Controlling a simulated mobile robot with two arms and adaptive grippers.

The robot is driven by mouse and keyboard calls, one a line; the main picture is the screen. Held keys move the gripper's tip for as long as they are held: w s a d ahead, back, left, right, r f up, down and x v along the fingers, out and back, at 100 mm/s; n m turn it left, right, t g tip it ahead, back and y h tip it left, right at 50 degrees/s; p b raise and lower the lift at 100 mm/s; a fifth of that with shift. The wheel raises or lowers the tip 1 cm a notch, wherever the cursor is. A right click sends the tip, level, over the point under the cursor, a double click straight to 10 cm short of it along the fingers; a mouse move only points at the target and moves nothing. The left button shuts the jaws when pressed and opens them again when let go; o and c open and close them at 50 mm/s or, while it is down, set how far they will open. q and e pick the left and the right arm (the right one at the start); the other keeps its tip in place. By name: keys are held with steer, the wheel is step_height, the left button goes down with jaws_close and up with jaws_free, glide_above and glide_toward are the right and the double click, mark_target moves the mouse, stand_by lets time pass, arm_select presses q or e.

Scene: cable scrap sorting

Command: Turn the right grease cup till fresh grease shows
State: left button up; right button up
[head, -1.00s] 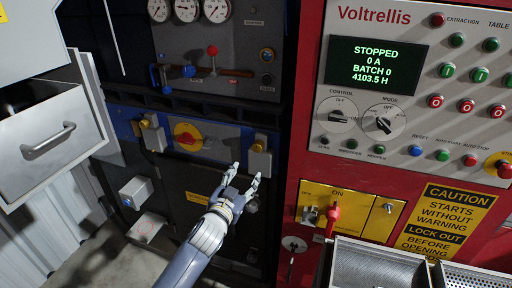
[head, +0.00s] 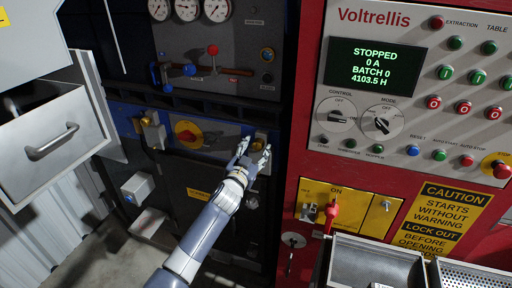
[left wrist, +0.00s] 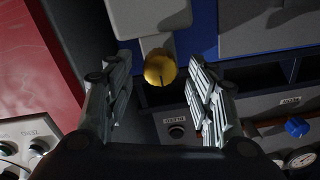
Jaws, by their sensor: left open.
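The right grease cup (head: 259,139) is a small yellow cap on a grey block on the blue panel, partly hidden by my fingers in the head view. In the left wrist view it is a round yellow cap (left wrist: 160,70) with a dark mark, between my two fingertips in the picture. My left gripper (head: 255,145) is open, its fingers apart on either side of the cup. A gap shows between each finger and the cap, so I see no contact. No fresh grease can be made out. My right gripper is not in view.
A second yellow cup (head: 146,121) sits further left. A lever with a red knob (head: 212,50) is above. The red control cabinet (head: 307,150) stands close on the right, an open drawer (head: 50,142) at left.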

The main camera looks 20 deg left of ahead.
arm_select(q)
steer(key=shift+w, duration=0.5)
steer(key=shift+c, duration=0.6)
steer(key=c, duration=1)
steer(key=shift+o, duration=0.2)
steer(key=m+b, duration=0.1)
steer(key=m, duration=0.4)
steer(key=shift+d+f+m, duration=0.1)
steer(key=shift+m, duration=0.3)
steer(key=m, duration=0.5)
steer(key=shift+f+m+b, duration=0.1)
steer(key=shift+m+b, duration=0.25)
steer(key=shift+m, duration=0.05)
